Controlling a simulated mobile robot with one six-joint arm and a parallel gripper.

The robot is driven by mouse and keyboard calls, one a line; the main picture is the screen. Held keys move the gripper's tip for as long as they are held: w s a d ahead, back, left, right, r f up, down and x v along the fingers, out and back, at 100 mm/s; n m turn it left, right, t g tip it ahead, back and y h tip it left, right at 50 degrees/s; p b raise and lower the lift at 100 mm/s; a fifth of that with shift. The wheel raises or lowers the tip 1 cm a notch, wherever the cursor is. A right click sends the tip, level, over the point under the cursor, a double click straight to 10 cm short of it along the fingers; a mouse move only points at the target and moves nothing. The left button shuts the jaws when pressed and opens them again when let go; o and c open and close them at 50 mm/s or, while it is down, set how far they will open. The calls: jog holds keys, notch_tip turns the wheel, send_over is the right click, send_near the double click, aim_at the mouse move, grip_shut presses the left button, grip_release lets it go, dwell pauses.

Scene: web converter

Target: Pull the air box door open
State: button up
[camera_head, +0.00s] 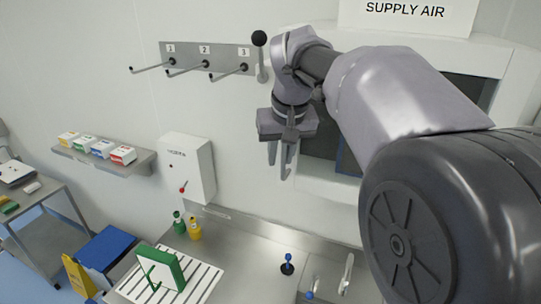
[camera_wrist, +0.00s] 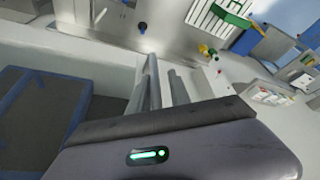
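The air box (camera_head: 345,190) is a white wall housing at the right under a "SUPPLY AIR" sign (camera_head: 405,10). Dark grey panels with a blue edge show in its recess, also at the left of the wrist view (camera_wrist: 45,125). My arm covers much of its front, and I cannot make out a door handle or how far any door stands open. My gripper (camera_head: 279,172) points down in front of the box's left side. Its fingers, also in the wrist view (camera_wrist: 163,70), are apart with nothing between them.
A wall rail (camera_head: 215,56) with numbered pegs and a black-knobbed lever (camera_head: 260,50) is left of my wrist. A white wall cabinet (camera_head: 188,165) hangs lower left. Below are a steel counter (camera_head: 240,248), tap (camera_head: 346,272), blue-knobbed valve (camera_head: 287,264) and bottles (camera_head: 194,230).

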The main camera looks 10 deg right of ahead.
jog(key=shift+s+d+f, duration=0.25)
jog(key=shift+d+f, duration=0.1)
jog(key=shift+f, duration=0.25)
jog(key=shift+w+a+f, duration=0.1)
jog(key=shift+w+a, duration=0.1)
jog(key=shift+w, duration=0.1)
grip_shut()
dwell(0.8)
